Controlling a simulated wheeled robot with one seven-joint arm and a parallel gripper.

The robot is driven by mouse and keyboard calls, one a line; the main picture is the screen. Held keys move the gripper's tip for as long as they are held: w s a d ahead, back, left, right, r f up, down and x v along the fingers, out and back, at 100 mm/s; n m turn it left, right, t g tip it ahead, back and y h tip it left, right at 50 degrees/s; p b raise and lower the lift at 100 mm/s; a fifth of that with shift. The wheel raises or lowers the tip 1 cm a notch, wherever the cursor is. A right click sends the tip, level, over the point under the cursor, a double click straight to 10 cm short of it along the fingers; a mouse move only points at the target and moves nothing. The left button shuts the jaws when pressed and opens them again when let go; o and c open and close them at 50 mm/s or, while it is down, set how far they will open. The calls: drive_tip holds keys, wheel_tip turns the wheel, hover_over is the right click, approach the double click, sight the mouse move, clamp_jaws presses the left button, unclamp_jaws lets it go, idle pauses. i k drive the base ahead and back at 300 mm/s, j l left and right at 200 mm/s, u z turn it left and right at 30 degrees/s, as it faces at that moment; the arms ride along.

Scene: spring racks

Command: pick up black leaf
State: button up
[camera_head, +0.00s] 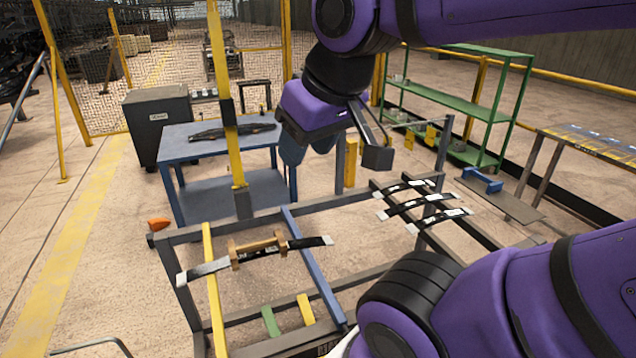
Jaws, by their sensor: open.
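A long black leaf (232,131) lies flat on the blue table (185,148) at the back left. Several dark leaves with pale ends lie side by side on the right part of the rack, among them a middle one (415,203). Another dark leaf (285,247) with pale ends lies across the left part of the rack, with a wooden holder (257,247) on it. I cannot tell which leaf is meant. My gripper (335,152) is open and empty, in the air right of the blue table and above the rack's far side. Its far finger is partly hidden.
The grey rack frame (185,302) has yellow and blue bars. A yellow post (222,95) rises before the blue table. A green shelf (470,103) stands at back right. An orange item (159,224) is near the rack's left corner. Floor at left is clear.

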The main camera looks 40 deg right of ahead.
sight(415, 227)
drive_tip(key=k+j+z, duration=0.2)
drive_tip(key=k, duration=0.35)
drive_tip(key=z, duration=1.55)
drive_tip(key=i+l+u, duration=0.4)
drive_tip(key=i+l, duration=0.5)
drive_tip(key=l, duration=0.1)
